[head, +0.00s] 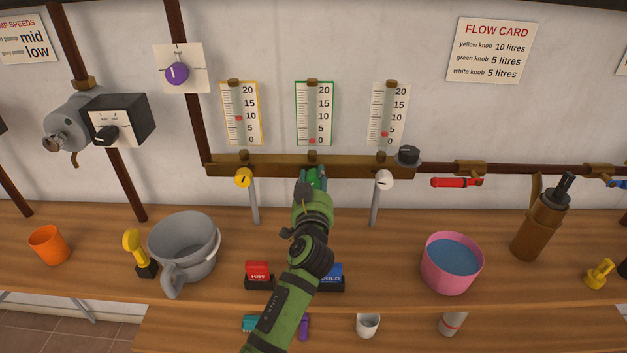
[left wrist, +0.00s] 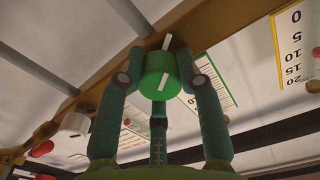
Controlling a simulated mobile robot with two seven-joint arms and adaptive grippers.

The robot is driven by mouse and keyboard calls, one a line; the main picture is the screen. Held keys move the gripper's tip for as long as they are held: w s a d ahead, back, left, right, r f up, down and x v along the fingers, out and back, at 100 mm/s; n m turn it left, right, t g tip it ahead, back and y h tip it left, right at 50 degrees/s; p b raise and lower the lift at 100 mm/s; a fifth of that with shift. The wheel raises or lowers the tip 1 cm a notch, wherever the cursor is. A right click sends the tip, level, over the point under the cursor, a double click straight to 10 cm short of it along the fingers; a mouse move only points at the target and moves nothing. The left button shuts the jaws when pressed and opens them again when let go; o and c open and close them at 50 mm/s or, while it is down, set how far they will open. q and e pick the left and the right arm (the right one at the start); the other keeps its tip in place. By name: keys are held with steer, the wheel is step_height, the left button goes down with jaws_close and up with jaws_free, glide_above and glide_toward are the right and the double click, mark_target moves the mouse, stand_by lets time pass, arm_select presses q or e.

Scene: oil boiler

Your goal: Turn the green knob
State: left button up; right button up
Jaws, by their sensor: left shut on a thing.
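The green knob (left wrist: 158,73) sits on the brass manifold bar (head: 280,164) below the green-framed gauge (head: 314,113). A white line marks its face. My left gripper (left wrist: 160,82) has its fingers on either side of the knob and is shut on it. In the head view the gripper (head: 313,181) covers most of the knob. The green gauge's red marker (head: 312,141) is at about 0. The flow card (head: 490,50) on the wall reads yellow knob 10 litres, green knob 5 litres, white knob 5 litres. My right gripper is not in view.
The yellow knob (head: 243,178) is left of my gripper and the white knob (head: 384,179) is right of it. A grey pot (head: 183,250) and a pink bowl (head: 452,263) stand on the wooden bench.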

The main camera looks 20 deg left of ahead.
arm_select(q)
steer(key=shift+r, duration=0.35)
steer(key=m, duration=0.4)
steer(key=shift+r+m+p, duration=0.1)
steer(key=shift+m+p, duration=0.2)
steer(key=shift+m, duration=0.1)
steer(key=m+p, duration=0.1)
steer(key=m, duration=0.4)
steer(key=shift+d, duration=0.15)
steer(key=shift+m, duration=0.4)
steer(key=o, duration=1.1)
steer(key=shift+o, duration=0.2)
steer(key=shift+f, duration=0.25)
steer(key=shift+f, duration=0.1)
steer(key=v, duration=1.2)
